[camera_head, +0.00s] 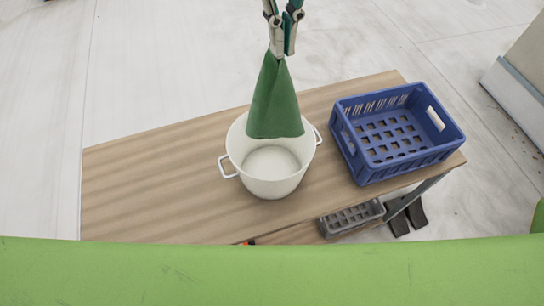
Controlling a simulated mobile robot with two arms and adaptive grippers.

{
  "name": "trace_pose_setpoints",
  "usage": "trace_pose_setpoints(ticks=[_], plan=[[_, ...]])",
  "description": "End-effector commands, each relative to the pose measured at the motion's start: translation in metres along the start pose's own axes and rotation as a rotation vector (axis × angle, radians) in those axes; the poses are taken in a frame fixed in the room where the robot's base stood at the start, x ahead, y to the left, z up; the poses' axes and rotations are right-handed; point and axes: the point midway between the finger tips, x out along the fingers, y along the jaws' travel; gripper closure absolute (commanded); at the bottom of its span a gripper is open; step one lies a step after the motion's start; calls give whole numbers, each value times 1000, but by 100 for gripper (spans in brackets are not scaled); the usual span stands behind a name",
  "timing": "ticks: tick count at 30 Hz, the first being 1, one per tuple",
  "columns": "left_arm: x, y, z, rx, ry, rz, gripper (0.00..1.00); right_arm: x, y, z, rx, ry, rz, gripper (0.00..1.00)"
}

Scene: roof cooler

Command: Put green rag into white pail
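The green rag (275,98) hangs down in a cone from my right gripper (281,48), at the top middle of the head view. The gripper is shut on the rag's top end. The rag's wide lower end hangs at the mouth of the white pail (270,187), in front of its far inner wall in the picture. I cannot tell whether it touches the pail. The pail stands upright on the wooden table (140,190), with a handle on each side, and its visible bottom is bare. My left gripper is not visible.
A blue crate (397,135) with slotted walls stands on the table right of the pail, with a gap between. A grey crate (352,219) sits lower down near the table's front edge. The table's left part is clear.

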Motion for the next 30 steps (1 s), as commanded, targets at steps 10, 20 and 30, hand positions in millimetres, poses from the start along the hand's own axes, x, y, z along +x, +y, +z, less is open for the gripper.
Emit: trace_pose_setpoints(ticks=[10,20,30], plan=[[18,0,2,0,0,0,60,20,0,0,0,0,0,100],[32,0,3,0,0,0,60,37,0,0,0,1,1,100],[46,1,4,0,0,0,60,54,0,0,0,1,1,100]])
